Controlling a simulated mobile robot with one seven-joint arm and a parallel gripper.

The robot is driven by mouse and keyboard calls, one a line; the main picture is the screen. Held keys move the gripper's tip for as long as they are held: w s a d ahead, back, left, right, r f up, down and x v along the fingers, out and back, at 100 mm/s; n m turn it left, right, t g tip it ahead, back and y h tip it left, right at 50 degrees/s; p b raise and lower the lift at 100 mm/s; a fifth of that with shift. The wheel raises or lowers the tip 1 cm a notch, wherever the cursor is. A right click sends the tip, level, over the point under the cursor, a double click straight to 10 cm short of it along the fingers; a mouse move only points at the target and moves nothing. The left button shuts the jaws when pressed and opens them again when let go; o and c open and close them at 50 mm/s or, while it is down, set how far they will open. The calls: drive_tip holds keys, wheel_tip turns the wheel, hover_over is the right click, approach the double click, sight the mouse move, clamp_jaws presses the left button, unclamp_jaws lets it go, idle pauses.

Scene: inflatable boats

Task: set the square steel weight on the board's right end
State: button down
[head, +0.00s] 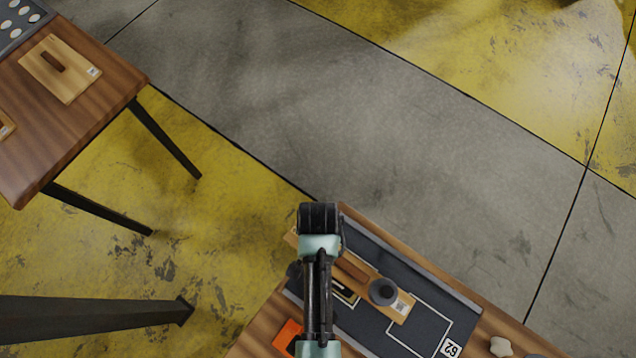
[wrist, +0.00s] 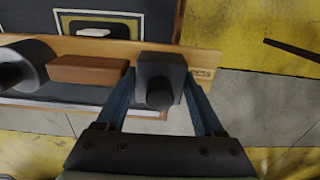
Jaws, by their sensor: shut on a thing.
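The square steel weight (wrist: 158,80) is dark grey with a round knob, between the two fingers of my gripper (wrist: 160,84) in the wrist view. My gripper is shut on it, over the board's end marked with letters. Whether its base touches the board cannot be told. The light wooden board (wrist: 205,58) bears a brown block (wrist: 88,69) and, at the wrist view's left, a round grey weight (wrist: 30,62). In the head view the board (head: 398,318) shows the round weight (head: 382,291) near its lower right end; my arm hides the gripper and square weight.
The board lies over a dark mat (head: 432,322) with white outlines on a wooden table (head: 258,338). An orange item (head: 287,337) and a pale stone-like lump (head: 500,346) are nearby. Another table (head: 85,115) with a wooden board (head: 60,68) stands upper left. Open floor lies between.

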drive_tip(key=shift+w, duration=0.15)
drive_tip(key=shift+c, duration=1.4)
unclamp_jaws()
drive_tip(key=shift+f, duration=0.1)
